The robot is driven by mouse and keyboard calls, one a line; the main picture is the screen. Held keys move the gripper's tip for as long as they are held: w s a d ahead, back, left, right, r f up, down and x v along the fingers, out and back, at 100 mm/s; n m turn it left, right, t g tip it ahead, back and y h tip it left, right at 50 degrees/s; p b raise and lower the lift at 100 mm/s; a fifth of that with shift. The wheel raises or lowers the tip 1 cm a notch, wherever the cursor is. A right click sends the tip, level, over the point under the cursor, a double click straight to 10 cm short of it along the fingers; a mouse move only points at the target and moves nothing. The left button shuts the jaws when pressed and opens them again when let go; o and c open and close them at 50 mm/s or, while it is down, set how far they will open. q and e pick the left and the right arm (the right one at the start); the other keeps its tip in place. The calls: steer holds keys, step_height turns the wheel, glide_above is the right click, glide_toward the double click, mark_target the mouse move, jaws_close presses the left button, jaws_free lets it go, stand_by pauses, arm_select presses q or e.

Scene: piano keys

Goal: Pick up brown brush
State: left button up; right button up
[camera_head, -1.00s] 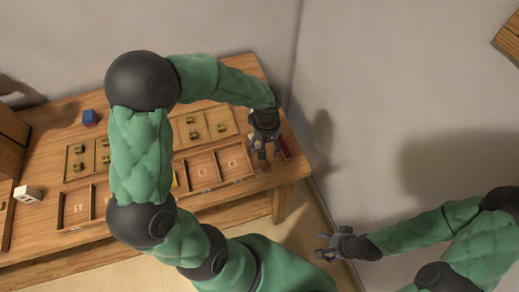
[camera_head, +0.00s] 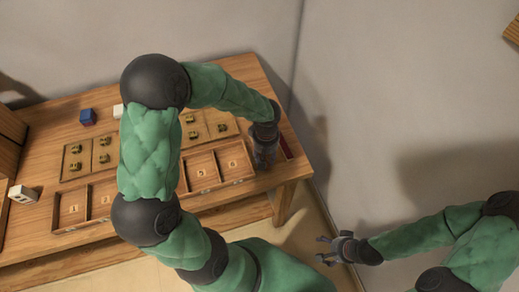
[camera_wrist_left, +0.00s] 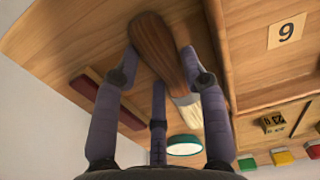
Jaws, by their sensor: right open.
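The brown brush (camera_wrist_left: 155,48) lies on the wooden table in the left wrist view, its pale bristles (camera_wrist_left: 188,118) pointing toward the bottom right. My left gripper (camera_wrist_left: 160,52) is open, with its fingers spread on both sides of the brown handle; whether they touch it is unclear. In the head view my left gripper (camera_head: 264,155) reaches down near the table's right end, and the brush is hidden there. My right gripper (camera_head: 324,250) is open and empty, off the table at the lower right.
A dark red bar (camera_head: 284,147) lies beside my left gripper, near the table's (camera_head: 60,120) right edge. Numbered compartments (camera_head: 202,167) are close on the left. A blue block (camera_head: 87,116) and white block (camera_head: 24,194) are farther left. A teal-rimmed round object (camera_wrist_left: 185,144) is near the bristles.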

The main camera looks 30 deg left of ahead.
arm_select(q)
steer(key=shift+c, duration=0.8)
steer(key=shift+r, duration=0.1)
steer(key=shift+r, duration=0.55)
step_height(320, 180, up, 2)
steer(key=shift+s+r+p, duration=0.1)
steer(key=shift+r+p, duration=0.15)
steer(key=shift+p, duration=0.45)
steer(key=s+r+p, duration=0.2)
steer(key=s+r, duration=0.2)
steer(key=s, duration=0.3)
steer(key=s+d+r+p, duration=0.1)
steer(key=s+r+p, duration=0.1)
steer(key=s+r, duration=0.3)
steer(key=shift+s, duration=0.9)
steer(key=shift+w+d+r, duration=0.1)
steer(key=shift+r, duration=0.05)
